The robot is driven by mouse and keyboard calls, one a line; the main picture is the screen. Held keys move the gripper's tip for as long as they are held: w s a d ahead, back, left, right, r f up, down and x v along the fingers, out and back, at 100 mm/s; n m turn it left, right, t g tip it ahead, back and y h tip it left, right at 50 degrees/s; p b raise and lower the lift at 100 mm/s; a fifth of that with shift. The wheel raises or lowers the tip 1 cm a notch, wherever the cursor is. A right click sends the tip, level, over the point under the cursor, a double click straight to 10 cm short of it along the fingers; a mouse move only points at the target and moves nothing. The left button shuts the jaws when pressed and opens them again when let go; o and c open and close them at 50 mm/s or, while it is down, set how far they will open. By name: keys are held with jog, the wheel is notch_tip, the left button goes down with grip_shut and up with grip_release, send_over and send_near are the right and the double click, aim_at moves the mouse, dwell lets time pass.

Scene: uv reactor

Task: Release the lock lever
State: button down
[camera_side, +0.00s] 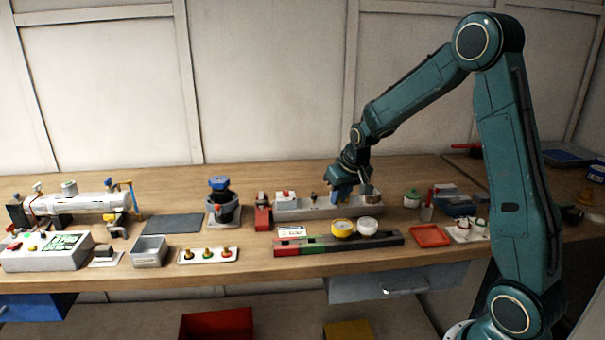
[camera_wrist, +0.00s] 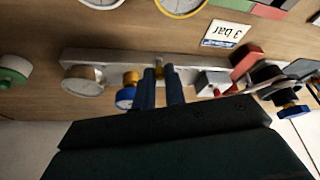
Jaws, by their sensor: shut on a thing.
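My gripper (camera_side: 343,192) is over the long pale rack (camera_side: 300,211) in the middle of the bench. In the wrist view its two blue fingers (camera_wrist: 161,84) are close together on a small brass-coloured part (camera_wrist: 159,65) at the rack. The fingers hide most of this part. The reactor, a horizontal silver cylinder (camera_side: 85,204), lies at the far left, well away from my gripper. An upright blue and orange handle (camera_side: 131,194) stands at its right end. I cannot tell for sure which part is the lock lever.
A blue-capped gauge (camera_wrist: 126,95) and a silver round gauge (camera_wrist: 84,80) sit on the rack beside my fingers. A red block (camera_side: 262,214) and a blue-knobbed black device (camera_side: 220,200) stand to the left. A coloured strip (camera_side: 330,246) with yellow and white dials lies in front.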

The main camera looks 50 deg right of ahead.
jog(key=w+a+m+g+h, duration=0.2)
jog(key=w+m, duration=0.4)
jog(key=m, duration=0.3)
jog(key=shift+a+g, duration=0.3)
jog(key=shift+a, duration=0.05)
jog(key=shift+w, duration=0.1)
dwell(0.4)
jog(key=c, duration=1.5)
grip_release()
jog(key=shift+o, duration=0.2)
jog(key=shift+r, duration=0.1)
